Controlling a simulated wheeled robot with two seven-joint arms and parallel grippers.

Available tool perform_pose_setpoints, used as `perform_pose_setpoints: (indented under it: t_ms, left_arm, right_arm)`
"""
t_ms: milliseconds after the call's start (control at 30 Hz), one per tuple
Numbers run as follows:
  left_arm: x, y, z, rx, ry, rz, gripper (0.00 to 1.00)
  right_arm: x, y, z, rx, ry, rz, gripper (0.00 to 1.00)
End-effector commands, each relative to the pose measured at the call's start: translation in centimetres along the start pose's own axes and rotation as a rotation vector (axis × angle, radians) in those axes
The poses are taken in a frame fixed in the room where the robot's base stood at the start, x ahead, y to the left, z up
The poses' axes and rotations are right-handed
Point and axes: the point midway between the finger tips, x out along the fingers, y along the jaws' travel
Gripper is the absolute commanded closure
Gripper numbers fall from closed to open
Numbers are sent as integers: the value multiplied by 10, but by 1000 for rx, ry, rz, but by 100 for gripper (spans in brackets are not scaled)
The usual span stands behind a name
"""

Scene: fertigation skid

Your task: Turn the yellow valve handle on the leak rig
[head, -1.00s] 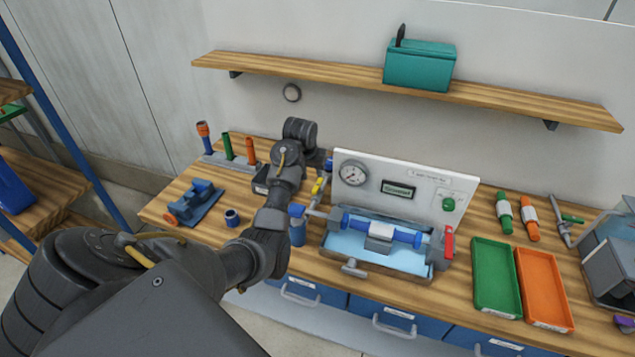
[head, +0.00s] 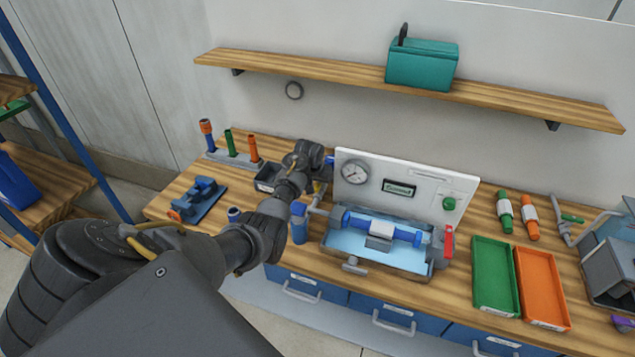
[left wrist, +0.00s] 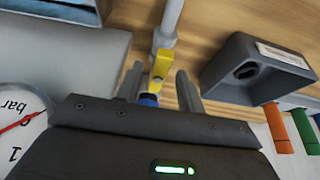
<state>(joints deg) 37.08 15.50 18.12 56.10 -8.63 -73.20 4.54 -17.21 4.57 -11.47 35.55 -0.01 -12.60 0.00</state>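The leak rig has a white panel (head: 425,172) with a gauge (head: 355,172), and a blue tube lies over its tray. In the left wrist view, the yellow valve handle (left wrist: 161,66) sits on a grey pipe, with a blue part (left wrist: 149,100) just below it. My left gripper (left wrist: 160,80) is open, one finger on each side of the handle, with visible gaps. In the head view, my left gripper (head: 322,174) is at the panel's left end, and my wrist mostly hides the handle. My right gripper is not in view.
A dark grey bin (left wrist: 245,70) is close beside the left gripper's finger. A blue clamp (head: 197,200) stands on the bench to the left. Green (head: 494,277) and orange (head: 543,288) trays lie to the right. A wall shelf (head: 330,72) runs above.

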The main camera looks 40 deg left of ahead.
Motion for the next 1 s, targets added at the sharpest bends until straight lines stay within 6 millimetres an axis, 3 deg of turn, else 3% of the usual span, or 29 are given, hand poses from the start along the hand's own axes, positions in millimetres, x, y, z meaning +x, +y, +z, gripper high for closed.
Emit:
perform_pose_setpoints:
  t_ms: [33,333,667,1000]
  left_arm:
    - [0,0,0,0,0,0,62]
    - [0,0,0,0,0,0,100]
    - [-1,-1,-1,31,0,13,100]
    - [-2,-6,-2,235,0,98,100]
  right_arm:
    - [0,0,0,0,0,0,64]
    - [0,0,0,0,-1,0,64]
    - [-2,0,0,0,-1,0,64]
    - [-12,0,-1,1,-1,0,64]
